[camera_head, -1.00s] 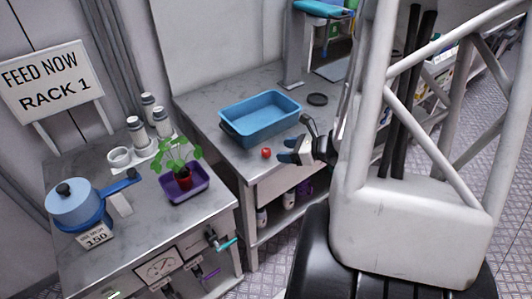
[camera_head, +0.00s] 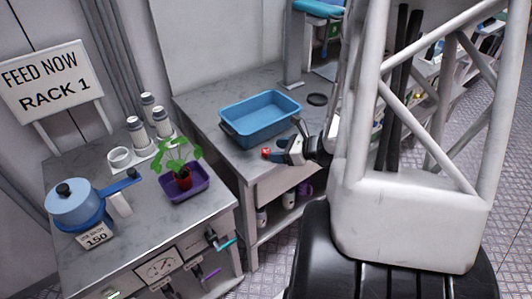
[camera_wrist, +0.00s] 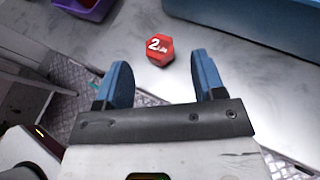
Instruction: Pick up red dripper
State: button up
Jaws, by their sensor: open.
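The red dripper (camera_head: 266,153) is a small red piece on the grey counter, in front of the blue tub. In the wrist view the red dripper (camera_wrist: 159,51) has flat faces and a white "2" marking with smaller text. My gripper (camera_head: 277,153) is close beside it on the right in the head view. In the wrist view my gripper (camera_wrist: 160,76) is open, its two blue fingers apart with nothing between them. The red dripper lies just ahead of the gap between the fingertips, apart from both.
A blue tub (camera_head: 236,134) stands behind the dripper on the counter. A dark round disc (camera_head: 317,99) lies to its right. A purple tray (camera_head: 187,195) with a potted plant, a blue pot (camera_head: 75,207) and white bottles stand on the left counter. The counter's front edge is near the dripper.

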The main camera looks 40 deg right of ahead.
aim_at(268, 151)
jog(key=shift+x, duration=2.5)
jog(key=shift+c, duration=0.3)
jog(key=c, duration=0.9)
